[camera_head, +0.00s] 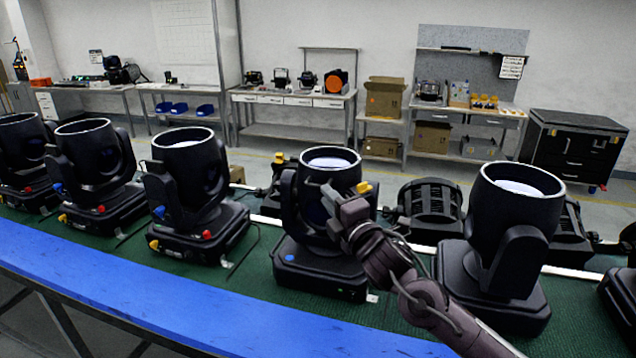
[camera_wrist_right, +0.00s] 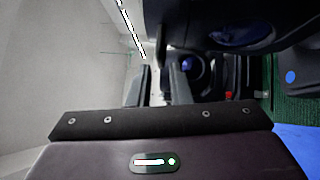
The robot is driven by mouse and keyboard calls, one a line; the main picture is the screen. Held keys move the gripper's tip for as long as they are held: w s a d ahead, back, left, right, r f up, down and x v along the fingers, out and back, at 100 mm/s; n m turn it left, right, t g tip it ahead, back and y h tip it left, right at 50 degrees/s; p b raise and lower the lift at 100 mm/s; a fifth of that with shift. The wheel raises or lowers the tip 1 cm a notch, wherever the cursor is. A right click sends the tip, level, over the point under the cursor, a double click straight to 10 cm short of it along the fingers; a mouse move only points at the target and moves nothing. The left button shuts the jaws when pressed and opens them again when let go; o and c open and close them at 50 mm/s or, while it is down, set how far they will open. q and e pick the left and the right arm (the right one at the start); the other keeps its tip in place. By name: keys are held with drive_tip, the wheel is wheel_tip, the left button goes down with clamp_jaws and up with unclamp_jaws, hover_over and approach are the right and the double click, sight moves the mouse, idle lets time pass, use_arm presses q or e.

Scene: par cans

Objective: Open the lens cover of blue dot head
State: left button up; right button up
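The blue dot head (camera_head: 318,251) is a black moving-head light in the middle of the row, with a blue dot (camera_head: 289,258) on its base. Its barrel points up and its round top (camera_head: 331,158) looks pale. My right gripper (camera_head: 332,203) is in front of the barrel's right side in the head view and hides part of it. In the right wrist view the fingers (camera_wrist_right: 160,85) stand apart with a narrow, empty-looking gap. The blue dot shows there at the right (camera_wrist_right: 291,77). I cannot tell whether the fingers touch the head. My left gripper is out of view.
Similar black heads stand to the left (camera_head: 187,185) and right (camera_head: 505,240) on the green mat (camera_head: 240,290). A blue strip (camera_head: 180,305) runs along the front edge. More black units (camera_head: 430,205) stand behind. Workbenches (camera_head: 290,98) line the back wall.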

sight(318, 186)
drive_tip(key=shift+p+x, duration=1)
drive_tip(key=shift+x, duration=1.7)
drive_tip(key=shift+a, duration=0.1)
clamp_jaws()
